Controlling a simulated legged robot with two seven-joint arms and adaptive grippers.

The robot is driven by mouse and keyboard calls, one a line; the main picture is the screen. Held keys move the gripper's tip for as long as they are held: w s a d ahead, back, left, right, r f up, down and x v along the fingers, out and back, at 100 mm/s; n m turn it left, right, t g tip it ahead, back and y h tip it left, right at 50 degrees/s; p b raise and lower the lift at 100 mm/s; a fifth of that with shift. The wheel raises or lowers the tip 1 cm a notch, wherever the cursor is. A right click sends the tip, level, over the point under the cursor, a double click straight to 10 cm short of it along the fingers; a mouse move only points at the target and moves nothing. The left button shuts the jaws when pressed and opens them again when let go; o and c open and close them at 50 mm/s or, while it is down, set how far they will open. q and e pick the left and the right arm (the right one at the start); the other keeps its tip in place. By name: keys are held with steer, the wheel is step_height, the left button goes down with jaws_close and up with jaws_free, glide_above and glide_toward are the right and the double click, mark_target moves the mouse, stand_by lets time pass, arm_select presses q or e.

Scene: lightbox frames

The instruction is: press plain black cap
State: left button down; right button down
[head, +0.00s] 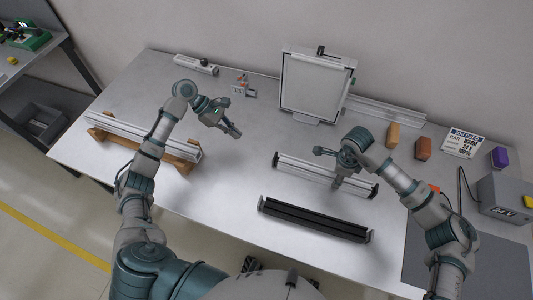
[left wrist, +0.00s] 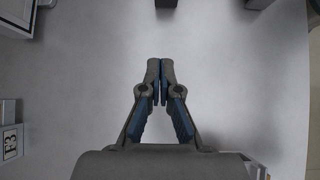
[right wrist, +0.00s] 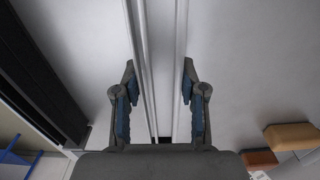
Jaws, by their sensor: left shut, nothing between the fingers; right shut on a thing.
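A silver bar (head: 310,171) lies on the table at centre right, with a dark end piece at its left end (head: 276,160) and another at its right end (head: 374,191). I cannot tell which of these is the plain black cap. My right gripper (head: 338,183) is shut on the silver bar, right of its middle. In the right wrist view the bar (right wrist: 160,50) runs between the two fingers (right wrist: 158,85). My left gripper (head: 237,133) is shut and empty above the table, left of the bar. Its fingertips meet in the left wrist view (left wrist: 160,65).
A long black bar (head: 315,218) lies in front of the silver one. Another silver bar (head: 140,134) rests on wooden supports at left. A framed panel (head: 314,85) stands behind. Orange blocks (head: 393,136), a job card (head: 463,143) and a grey box (head: 503,197) are at right.

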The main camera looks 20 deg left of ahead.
arm_select(q)
steer(key=shift+s+d, duration=0.25)
steer(key=shift+d, duration=0.1)
glide_toward(266, 160)
steer(key=x, duration=0.4)
steer(key=shift+w+d+f, duration=0.1)
steer(key=shift+d+f, duration=0.2)
steer(key=shift+d+r, duration=0.1)
steer(key=shift+d, duration=1.75)
